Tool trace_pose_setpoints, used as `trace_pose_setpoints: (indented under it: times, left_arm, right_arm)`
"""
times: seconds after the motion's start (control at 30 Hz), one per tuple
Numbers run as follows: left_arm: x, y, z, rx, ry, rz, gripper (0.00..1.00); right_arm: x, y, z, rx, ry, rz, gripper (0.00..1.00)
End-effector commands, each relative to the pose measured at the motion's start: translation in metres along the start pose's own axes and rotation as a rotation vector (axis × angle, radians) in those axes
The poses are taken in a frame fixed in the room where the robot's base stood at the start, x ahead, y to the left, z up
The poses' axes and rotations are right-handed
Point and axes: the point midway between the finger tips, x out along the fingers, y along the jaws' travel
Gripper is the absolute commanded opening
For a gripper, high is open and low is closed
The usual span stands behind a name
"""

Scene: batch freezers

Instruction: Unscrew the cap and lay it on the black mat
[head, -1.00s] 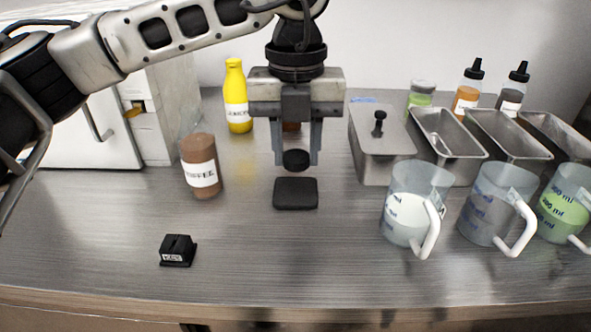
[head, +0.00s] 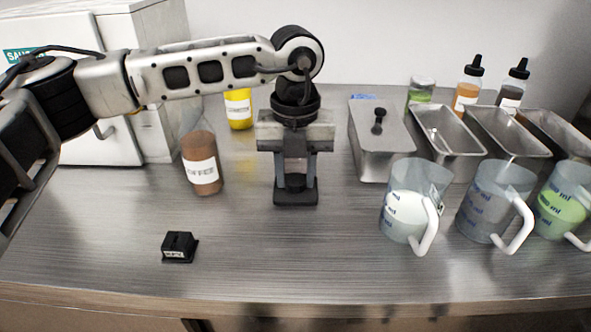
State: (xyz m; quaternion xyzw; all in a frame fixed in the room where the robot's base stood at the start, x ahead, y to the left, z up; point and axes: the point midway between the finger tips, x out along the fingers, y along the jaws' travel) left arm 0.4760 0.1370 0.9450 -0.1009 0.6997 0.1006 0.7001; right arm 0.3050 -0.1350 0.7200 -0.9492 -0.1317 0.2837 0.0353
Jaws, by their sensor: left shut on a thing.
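My left gripper (head: 295,185) is low over the black mat (head: 295,201), pointing down, with its fingers shut on the dark round cap (head: 295,181). The cap is at or just above the mat; I cannot tell whether it touches. The fingers and cap hide much of the mat. A bottle with brown contents and a white label (head: 202,168) stands upright to the left of the mat. My right gripper is not in view.
A yellow bottle (head: 238,110) stands behind, partly hidden by my arm. A small black block (head: 180,246) lies front left. A lidded steel container (head: 381,150), steel pans (head: 446,135) and measuring jugs (head: 412,205) fill the right. The front middle counter is clear.

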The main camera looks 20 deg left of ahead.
Motion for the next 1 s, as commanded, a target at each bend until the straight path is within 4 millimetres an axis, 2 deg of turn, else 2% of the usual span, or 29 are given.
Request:
trace_pose_setpoints:
  times: [0.07,0.1,0.13,0.17,0.4,0.57,1.0]
  left_arm:
    - [0.005,0.000,0.000,0.000,0.001,0.000,0.06]
    - [0.003,0.000,0.000,0.000,0.000,0.000,0.44]
    - [0.003,0.000,0.000,0.000,0.000,0.000,0.52]
    - [0.003,0.000,0.000,0.000,0.001,0.001,0.55]
    - [0.002,0.000,0.000,0.000,0.001,0.001,0.55]
    - [-0.007,-0.001,0.000,0.000,-0.001,-0.001,0.55]
    - [-0.096,-0.001,0.000,0.002,-0.002,-0.001,0.55]
  right_arm:
    - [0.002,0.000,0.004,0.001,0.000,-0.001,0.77]
    - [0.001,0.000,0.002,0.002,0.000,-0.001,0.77]
    - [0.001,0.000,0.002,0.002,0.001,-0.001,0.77]
    - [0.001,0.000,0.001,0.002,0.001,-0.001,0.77]
    - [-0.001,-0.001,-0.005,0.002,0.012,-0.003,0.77]
    - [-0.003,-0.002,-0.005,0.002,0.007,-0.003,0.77]
    - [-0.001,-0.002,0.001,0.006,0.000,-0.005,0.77]
